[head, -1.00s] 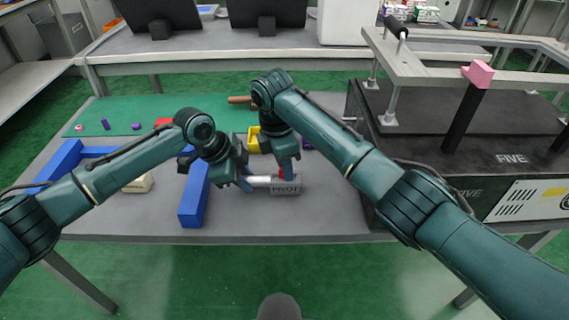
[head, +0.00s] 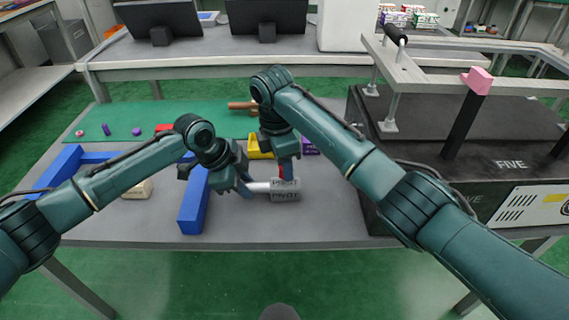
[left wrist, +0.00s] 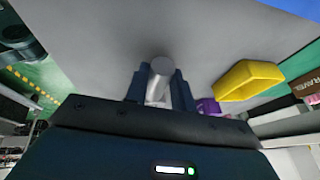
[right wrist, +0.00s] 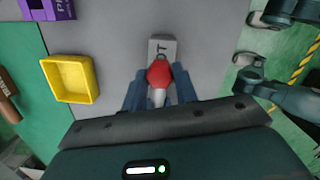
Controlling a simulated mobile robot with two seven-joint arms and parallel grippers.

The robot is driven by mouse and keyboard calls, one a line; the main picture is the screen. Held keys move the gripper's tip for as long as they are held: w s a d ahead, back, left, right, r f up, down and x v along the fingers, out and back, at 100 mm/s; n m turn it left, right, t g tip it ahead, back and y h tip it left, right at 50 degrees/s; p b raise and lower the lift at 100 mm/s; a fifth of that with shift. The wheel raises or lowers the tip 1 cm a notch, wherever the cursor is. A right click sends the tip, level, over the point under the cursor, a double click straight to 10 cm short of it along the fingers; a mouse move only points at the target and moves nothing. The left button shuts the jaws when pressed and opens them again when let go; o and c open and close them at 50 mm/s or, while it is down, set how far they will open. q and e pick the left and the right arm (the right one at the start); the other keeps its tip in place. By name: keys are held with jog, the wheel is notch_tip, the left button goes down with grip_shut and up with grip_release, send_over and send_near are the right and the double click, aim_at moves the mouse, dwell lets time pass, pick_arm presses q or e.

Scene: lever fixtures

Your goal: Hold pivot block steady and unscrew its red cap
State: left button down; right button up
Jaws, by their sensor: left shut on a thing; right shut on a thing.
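The grey pivot block (head: 285,191) is near the table's front edge, with lettering on two of its visible faces. A silver rod (head: 260,187) sticks out from its left side. My left gripper (head: 248,186) is shut on this rod, which also shows between the fingers in the left wrist view (left wrist: 160,76). The red cap (right wrist: 159,74) is at the block's near end in the right wrist view. My right gripper (right wrist: 160,88) is shut on it from above. In the head view the right fingers hide most of the cap.
A blue frame (head: 194,202) lies left of the block. A yellow bin (right wrist: 70,78) and a purple block (right wrist: 47,8) lie behind it. A dark fixture marked FIVE (head: 490,135) stands at the right. The grey tabletop (head: 335,215) right of the block is clear.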

jog(key=shift+r, duration=1.5)
pick_arm(q)
jog(key=c, duration=1.1)
grip_release()
